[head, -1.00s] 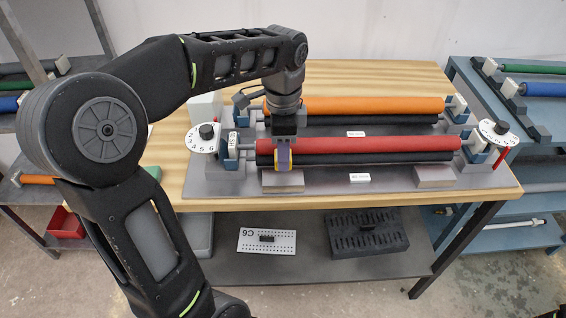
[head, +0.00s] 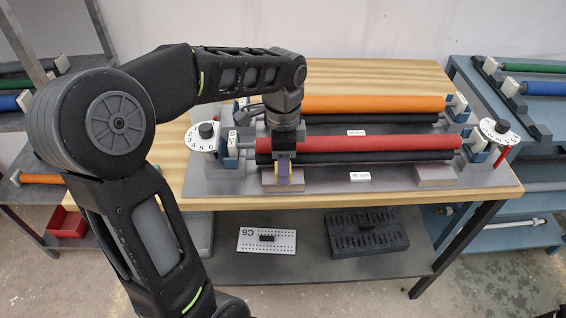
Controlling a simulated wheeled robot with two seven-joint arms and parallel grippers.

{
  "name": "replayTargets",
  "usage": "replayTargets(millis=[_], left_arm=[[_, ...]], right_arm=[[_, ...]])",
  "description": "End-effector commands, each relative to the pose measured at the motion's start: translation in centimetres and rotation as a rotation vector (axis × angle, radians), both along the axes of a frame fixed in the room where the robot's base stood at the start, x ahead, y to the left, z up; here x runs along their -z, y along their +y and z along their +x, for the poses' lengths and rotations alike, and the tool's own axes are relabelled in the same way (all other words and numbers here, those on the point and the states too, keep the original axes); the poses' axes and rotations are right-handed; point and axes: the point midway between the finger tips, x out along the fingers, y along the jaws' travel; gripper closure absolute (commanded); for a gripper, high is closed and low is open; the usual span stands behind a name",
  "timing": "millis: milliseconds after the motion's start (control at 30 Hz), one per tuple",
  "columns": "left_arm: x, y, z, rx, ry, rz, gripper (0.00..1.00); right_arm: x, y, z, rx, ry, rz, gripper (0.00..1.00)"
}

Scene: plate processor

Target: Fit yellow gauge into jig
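My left gripper (head: 284,164) reaches down in front of the red roller (head: 360,144) at its left end. A small yellow gauge (head: 289,176), partly covered by a purple piece, sits at its fingertips, and the gripper looks shut on it. The gauge is low, at the grey block (head: 269,187) in front of the roller, which I take for the jig. The finger and gauge hide the block's middle, so I cannot tell whether the gauge is seated. My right gripper is not in view.
An orange roller (head: 370,104) lies behind the red one. Numbered dials (head: 203,144) (head: 494,131) stand at both ends. A second grey block (head: 435,183) is at front right. The lower shelf holds a perforated white plate (head: 266,242) and a dark slotted block (head: 366,233).

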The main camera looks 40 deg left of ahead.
Motion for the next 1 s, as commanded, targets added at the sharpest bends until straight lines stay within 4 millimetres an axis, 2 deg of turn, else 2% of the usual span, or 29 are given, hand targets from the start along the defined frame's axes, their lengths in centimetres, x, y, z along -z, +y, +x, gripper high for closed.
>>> replayTargets(millis=[267,467,567,867,900,1000], left_arm=[[-0.2,0.0,0.0,0.0,0.0,0.0,0.53],[-1.7,0.0,0.1,0.0,-0.004,0.001,0.53],[-3.3,0.0,0.1,0.001,-0.004,0.001,0.53],[-9.8,0.0,0.1,0.0,-0.005,0.0,0.53],[-11.0,0.0,0.0,0.0,-0.001,0.0,0.53],[-12.2,0.0,0.0,0.0,0.0,0.0,0.53]], right_arm=[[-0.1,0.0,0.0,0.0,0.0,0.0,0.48],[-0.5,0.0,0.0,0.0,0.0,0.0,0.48],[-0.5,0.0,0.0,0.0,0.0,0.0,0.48],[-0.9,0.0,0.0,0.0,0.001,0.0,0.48],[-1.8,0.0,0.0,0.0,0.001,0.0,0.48],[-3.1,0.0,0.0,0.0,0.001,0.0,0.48]])
